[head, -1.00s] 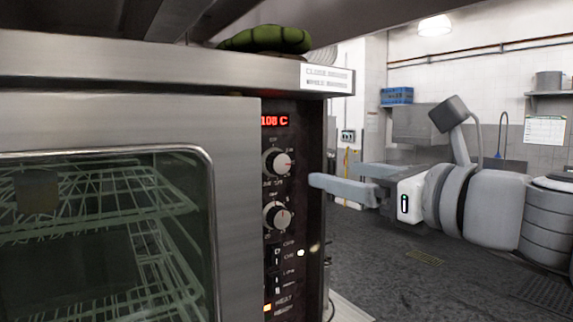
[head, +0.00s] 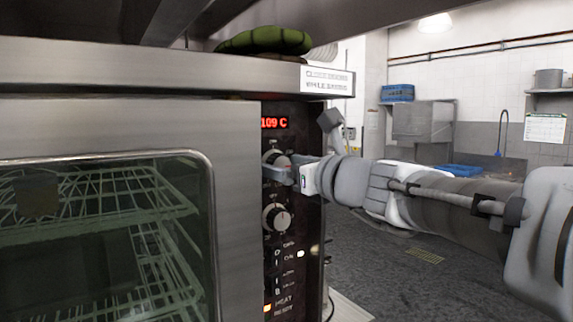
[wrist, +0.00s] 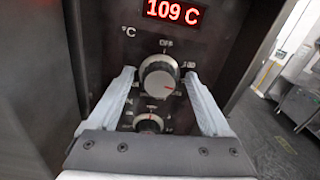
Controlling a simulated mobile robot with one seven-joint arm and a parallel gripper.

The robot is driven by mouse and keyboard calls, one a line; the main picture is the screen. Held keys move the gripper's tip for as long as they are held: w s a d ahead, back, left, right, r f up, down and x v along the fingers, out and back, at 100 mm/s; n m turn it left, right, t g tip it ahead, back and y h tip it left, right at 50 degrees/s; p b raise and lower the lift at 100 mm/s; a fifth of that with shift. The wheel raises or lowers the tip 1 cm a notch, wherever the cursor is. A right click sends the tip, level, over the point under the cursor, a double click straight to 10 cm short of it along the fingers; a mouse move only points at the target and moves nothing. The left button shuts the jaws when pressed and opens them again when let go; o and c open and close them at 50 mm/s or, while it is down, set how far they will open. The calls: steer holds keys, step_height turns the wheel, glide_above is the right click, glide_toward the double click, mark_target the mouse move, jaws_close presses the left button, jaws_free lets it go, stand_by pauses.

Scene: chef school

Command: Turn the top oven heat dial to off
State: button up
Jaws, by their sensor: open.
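In the head view, the top dial (head: 272,158) is partly hidden by my gripper. My gripper (head: 277,168) is at the oven panel from the right. In the wrist view, my gripper (wrist: 160,88) is open, with one finger on each side of the top dial. I cannot tell whether the fingers touch it. The red display (wrist: 173,11) above reads 109 C.
A lower dial (head: 276,217) sits below the top one, with switches (head: 284,254) under it. The oven door (head: 235,200) is shut at the left, with wire racks behind its glass. A shelf overhangs the oven. The floor (head: 390,265) to the right is clear.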

jaws_close()
stand_by(0.4)
steer(key=shift+f+n+b, duration=0.1)
steer(key=shift+n+b, duration=0.3)
steer(key=shift+b, duration=0.1)
steer(key=n+b, duration=0.8)
steer(key=n, duration=0.1)
steer(key=n+b, duration=0.8)
steer(key=n, duration=0.1)
steer(key=shift+s+a+f+b, duration=0.1)
steer(key=shift+f+b, duration=0.05)
steer(key=shift+b, duration=0.15)
